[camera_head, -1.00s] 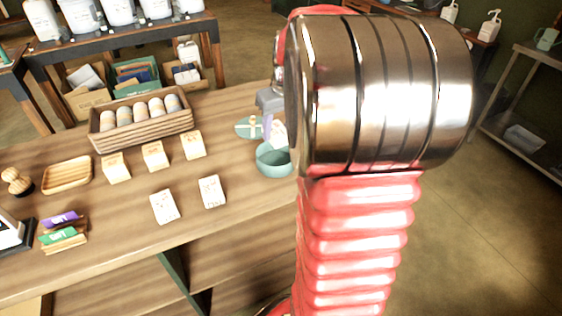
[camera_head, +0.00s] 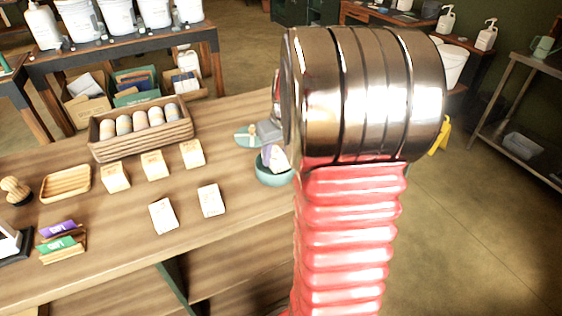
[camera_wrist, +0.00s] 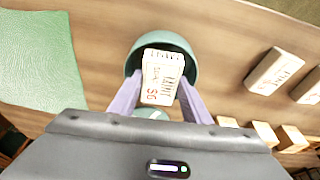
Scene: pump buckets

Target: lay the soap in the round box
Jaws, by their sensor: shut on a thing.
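My gripper (camera_wrist: 162,91) is shut on a white soap packet (camera_wrist: 163,68) with printed lettering, one finger on each side. In the wrist view the soap overlaps the round teal box (camera_wrist: 192,62), whose rim curves around its far end. In the head view the soap (camera_head: 279,161) is low over the mouth of the round box (camera_head: 270,177), partly hidden by my arm. I cannot tell whether the soap touches the box's bottom. A teal disc (camera_head: 246,142) with a small pale piece on it lies just behind the box.
Two white packets (camera_head: 163,216) (camera_head: 210,200) and several cream blocks (camera_head: 154,165) stand left of the box. A wicker tray (camera_head: 140,143) of rounded bars and a wooden dish (camera_head: 66,183) are farther left. The wooden counter between the box and the packets is clear.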

